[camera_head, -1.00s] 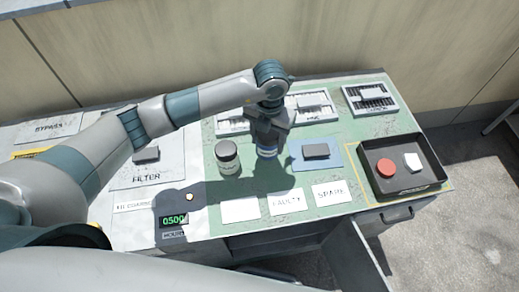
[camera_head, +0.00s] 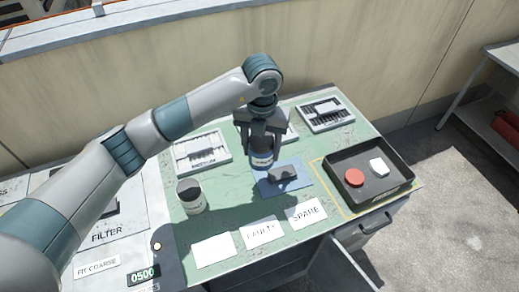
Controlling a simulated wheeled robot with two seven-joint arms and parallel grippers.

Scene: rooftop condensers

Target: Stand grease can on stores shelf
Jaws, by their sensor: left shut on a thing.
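My left gripper (camera_head: 262,138) points down and is shut on a small can with a blue and white band (camera_head: 262,159). The jaws cover the upper part of this can, so its lid is hidden. It shows just behind a blue mat (camera_head: 268,188) on the green bench top; I cannot tell how high its base is. A second, pale can with a dark lid (camera_head: 191,197) stands upright on the bench to the left, apart from the gripper. A grey shelf unit (camera_head: 480,118) is partly in view at the far right. My right gripper is not in view.
A dark block (camera_head: 283,173) lies on the mat. A black tray (camera_head: 385,195) holds a red disc (camera_head: 354,177) and a white piece (camera_head: 379,166). Slotted racks (camera_head: 326,113) line the bench's back. A red object (camera_head: 508,128) is on the shelf unit. Open floor (camera_head: 440,215) separates bench and shelf.

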